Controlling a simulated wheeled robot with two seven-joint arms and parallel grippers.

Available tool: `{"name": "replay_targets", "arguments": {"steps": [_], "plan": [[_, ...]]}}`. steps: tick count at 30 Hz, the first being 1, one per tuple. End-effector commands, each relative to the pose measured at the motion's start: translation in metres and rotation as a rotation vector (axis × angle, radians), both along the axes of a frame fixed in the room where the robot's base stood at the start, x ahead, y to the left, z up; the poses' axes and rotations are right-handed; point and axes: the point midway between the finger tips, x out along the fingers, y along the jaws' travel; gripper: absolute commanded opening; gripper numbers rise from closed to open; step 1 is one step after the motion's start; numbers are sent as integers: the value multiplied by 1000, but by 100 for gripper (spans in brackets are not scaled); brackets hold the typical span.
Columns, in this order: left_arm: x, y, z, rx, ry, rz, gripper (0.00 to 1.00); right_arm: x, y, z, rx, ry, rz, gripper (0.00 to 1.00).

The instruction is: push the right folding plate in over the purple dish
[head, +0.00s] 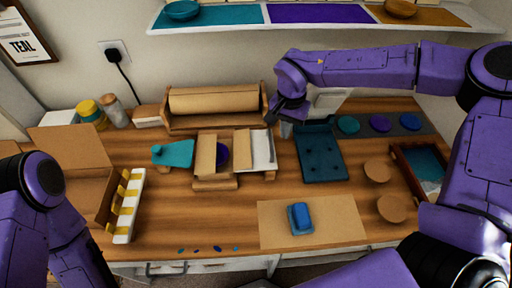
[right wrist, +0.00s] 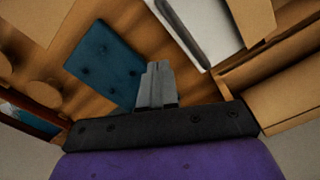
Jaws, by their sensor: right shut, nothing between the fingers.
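The purple dish (head: 223,155) sits in a wooden fixture (head: 215,184) at the middle of the table, partly hidden between two wooden plates. The left plate (head: 206,155) lies along its left side. The right folding plate (head: 242,143) is a wooden piece at the dish's right. My right gripper (head: 287,128) is shut and empty, at the right of the fixture and apart from it. Its fingers (right wrist: 157,88) show together in the right wrist view, above the table beside a teal mould. My left gripper is not in view; only its arm shows.
A white panel (head: 262,150) lies at the fixture's right side. A teal mould (head: 320,153) is further right. A wooden roll holder (head: 213,104) stands behind. A blue block (head: 300,217) rests on a tan mat (head: 335,225) in front. Table between fixture and mat is clear.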

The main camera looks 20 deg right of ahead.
Motion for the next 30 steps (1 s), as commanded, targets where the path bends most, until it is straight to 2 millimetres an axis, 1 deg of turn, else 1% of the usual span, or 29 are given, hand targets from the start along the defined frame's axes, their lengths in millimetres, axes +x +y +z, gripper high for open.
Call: {"name": "replay_targets", "arguments": {"steps": [8, 24, 30], "plan": [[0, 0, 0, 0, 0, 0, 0, 0, 0, -2, 0, 0, 0, 0], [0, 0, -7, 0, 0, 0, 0, 0, 0, -39, 0, 1, 1, 0], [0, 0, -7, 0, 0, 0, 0, 0, 0, -40, 0, 0, 0, 0]]}}
